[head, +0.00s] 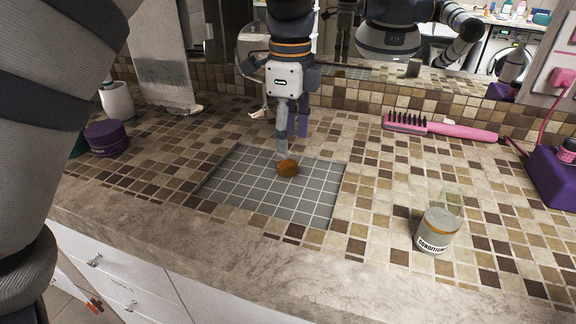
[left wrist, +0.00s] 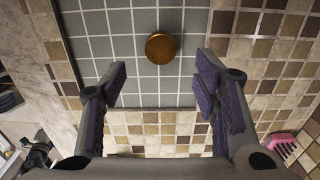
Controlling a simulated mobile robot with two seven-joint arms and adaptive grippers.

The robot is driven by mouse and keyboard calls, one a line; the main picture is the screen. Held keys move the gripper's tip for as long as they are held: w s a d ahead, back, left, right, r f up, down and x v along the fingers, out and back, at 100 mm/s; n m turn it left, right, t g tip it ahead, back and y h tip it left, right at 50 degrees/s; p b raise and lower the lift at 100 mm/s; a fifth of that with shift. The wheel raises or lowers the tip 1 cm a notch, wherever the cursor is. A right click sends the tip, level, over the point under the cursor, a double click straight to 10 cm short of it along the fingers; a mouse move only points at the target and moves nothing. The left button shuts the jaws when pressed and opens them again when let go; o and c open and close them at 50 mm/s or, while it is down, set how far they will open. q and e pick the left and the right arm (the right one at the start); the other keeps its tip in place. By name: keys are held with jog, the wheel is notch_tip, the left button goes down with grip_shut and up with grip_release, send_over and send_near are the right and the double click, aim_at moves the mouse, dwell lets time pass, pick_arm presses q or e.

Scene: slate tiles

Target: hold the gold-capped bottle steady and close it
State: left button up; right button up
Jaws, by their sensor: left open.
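A round gold-brown cap (head: 288,168) lies on the grey tiled patch (head: 240,190) of the counter. In the left wrist view the cap (left wrist: 161,48) shows just beyond the fingertips, roughly centred between them. My left gripper (head: 291,138) points down over the patch, behind and above the cap, with its jaws open and empty; its purple pads show in the left wrist view (left wrist: 162,80). A clear bottle labelled "CONDITIONER" (head: 437,232) stands apart at the right, with a gold-orange band around it and a clear upper part. My right gripper is out of view.
A pink brush (head: 450,130) lies by the back wall. A purple block (head: 558,178) is at the right edge. A purple tub (head: 106,138) and a white cup (head: 117,101) stand at the left. A mirror (head: 400,50) rises behind. The counter between patch and bottle is clear.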

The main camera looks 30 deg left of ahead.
aim_at(288, 164)
pick_arm(q)
jog(key=shift+f, duration=0.2)
jog(key=f, duration=0.5)
jog(key=shift+a+f, duration=0.1)
jog(key=shift+a, duration=0.1)
jog(key=c, duration=0.8)
